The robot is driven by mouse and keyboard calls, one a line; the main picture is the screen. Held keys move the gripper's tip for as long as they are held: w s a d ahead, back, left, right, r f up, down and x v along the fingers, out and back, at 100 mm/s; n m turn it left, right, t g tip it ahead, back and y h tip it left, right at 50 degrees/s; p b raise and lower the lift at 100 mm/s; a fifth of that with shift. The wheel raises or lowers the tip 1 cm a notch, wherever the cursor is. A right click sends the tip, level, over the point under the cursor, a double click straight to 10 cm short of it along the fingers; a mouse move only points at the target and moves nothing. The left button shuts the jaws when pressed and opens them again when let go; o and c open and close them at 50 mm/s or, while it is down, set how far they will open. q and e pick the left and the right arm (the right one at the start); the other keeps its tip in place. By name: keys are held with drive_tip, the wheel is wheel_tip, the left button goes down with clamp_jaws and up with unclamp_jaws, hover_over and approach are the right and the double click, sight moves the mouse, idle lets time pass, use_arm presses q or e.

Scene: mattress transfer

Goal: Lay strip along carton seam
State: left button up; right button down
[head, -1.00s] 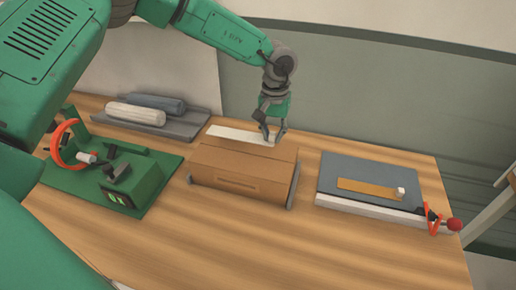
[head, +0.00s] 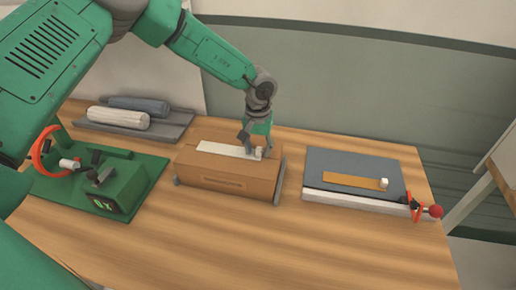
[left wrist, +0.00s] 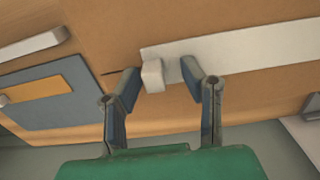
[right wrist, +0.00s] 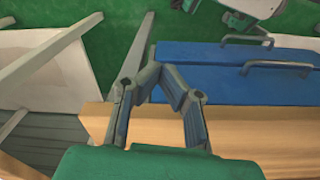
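A brown carton (head: 230,178) stands on the wooden table. A white strip (head: 222,148) lies on its top, seemingly along the seam, with a small white block (left wrist: 152,75) at its right end in the head view. My left gripper (head: 252,147) is at that end, just above the carton. In the left wrist view its fingers (left wrist: 160,78) stand apart on either side of the block, with gaps showing. A short dark seam line (left wrist: 110,73) continues past the block. My right gripper (right wrist: 161,77) has its fingertips close together with nothing between them, away from the carton.
A grey plate (head: 350,165) with an orange strip (head: 352,180) and a red-knobbed lever sits right of the carton. A green fixture (head: 125,190) stands left. A grey tray (head: 175,132) with rolls is behind. The front table is clear. Blue boxes (right wrist: 235,75) show in the right wrist view.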

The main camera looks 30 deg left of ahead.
use_arm(q)
drive_tip(key=shift+d+r, duration=0.1)
drive_tip(key=shift+d, duration=0.5)
drive_tip(key=shift+d+r, duration=0.1)
drive_tip(key=shift+r, duration=0.1)
wheel_tip(320, 180, up, 12)
drive_tip(key=shift+f+b, duration=0.15)
drive_tip(key=shift+b, duration=0.2)
drive_tip(key=shift+a, duration=0.25)
drive_tip(key=shift+a+f, duration=0.15)
drive_tip(key=shift+a, duration=0.1)
